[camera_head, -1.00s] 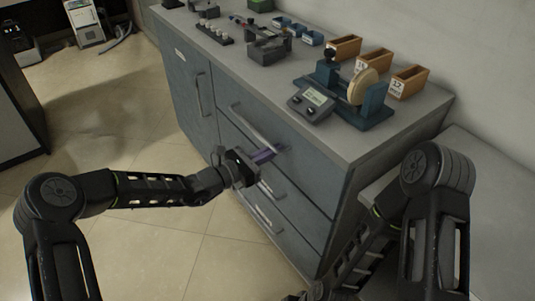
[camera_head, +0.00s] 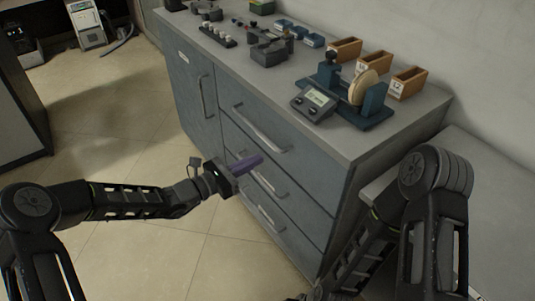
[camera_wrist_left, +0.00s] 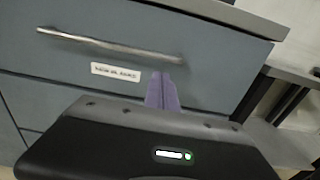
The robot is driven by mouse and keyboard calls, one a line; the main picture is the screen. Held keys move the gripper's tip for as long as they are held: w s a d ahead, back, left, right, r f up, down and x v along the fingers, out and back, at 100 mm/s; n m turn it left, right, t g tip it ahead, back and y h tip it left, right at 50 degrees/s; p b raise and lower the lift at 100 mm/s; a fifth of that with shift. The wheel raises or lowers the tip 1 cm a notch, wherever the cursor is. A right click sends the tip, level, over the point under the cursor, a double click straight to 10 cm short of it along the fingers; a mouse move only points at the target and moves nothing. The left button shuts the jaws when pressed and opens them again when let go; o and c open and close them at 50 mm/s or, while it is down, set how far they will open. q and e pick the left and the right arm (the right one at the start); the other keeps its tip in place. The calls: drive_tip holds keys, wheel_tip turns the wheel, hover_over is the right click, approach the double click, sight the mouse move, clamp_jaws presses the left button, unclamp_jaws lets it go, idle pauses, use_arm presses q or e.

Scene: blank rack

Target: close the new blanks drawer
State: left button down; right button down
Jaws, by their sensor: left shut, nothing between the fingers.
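The drawer with a small white label stands in front of my left gripper in the left wrist view (camera_wrist_left: 215,75); the label (camera_wrist_left: 115,72) seems to read "new blanks" but is blurred. Its long metal handle (camera_wrist_left: 110,45) is above the label. It appears to be the top drawer (camera_head: 300,145) in the head view, where its front looks flush with the cabinet. My left gripper (camera_head: 258,160) is shut and empty, its purple fingers before the drawer fronts and apart from the handle. The fingers also show in the wrist view (camera_wrist_left: 162,90). My right gripper is out of view.
The blue-grey cabinet (camera_head: 345,140) has lower drawers and a left door with handles. On its top are a scale device (camera_head: 318,102), wooden boxes (camera_head: 345,50), blue trays and fixtures. The tiled floor (camera_head: 130,235) left of the cabinet is clear.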

use_arm(q)
drive_tip(key=v, duration=0.6)
drive_tip(key=shift+f, duration=0.1)
drive_tip(key=s+a+f+m+g+y+p, duration=0.25)
drive_tip(key=s+f+m+g+y, duration=0.7)
drive_tip(key=s+f, duration=0.95)
drive_tip(key=s+r+m+y+p, duration=0.1)
drive_tip(key=s+r+m+p, duration=0.1)
drive_tip(key=s+m+p, duration=0.6)
drive_tip(key=s+m, duration=0.4)
drive_tip(key=m, duration=0.1)
drive_tip(key=shift+s+t+p, duration=0.2)
drive_tip(key=shift+t+p, duration=0.1)
drive_tip(key=shift+t, duration=0.05)
